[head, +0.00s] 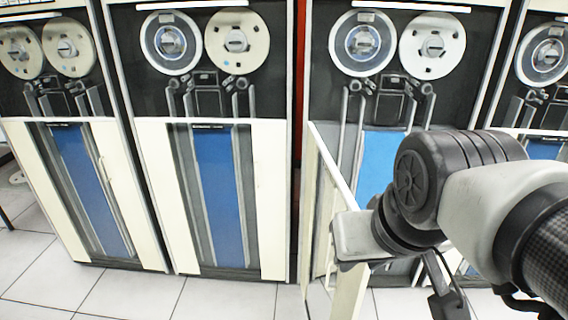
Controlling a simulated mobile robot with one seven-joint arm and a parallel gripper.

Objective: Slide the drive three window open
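The third tape drive from the left (455,85) stands right of centre, with two reels at the top and a bright blue panel (379,160) lower down. A white door-like panel (322,165) juts out from its left side toward me. Whether a clear window covers the reels, and how far it is open, I cannot tell. My gripper (352,236) shows as a pale block at the end of my arm, overlapping the edge of the white panel. Its fingers are not distinguishable, and I cannot tell if it touches the panel. My arm hides the drive's lower right front.
Two more drives stand to the left, the nearer with a closed-looking white front (262,205). Another drive (541,55) is partly cut off at the right. Pale tiled floor (125,292) lies clear in front of the left drives.

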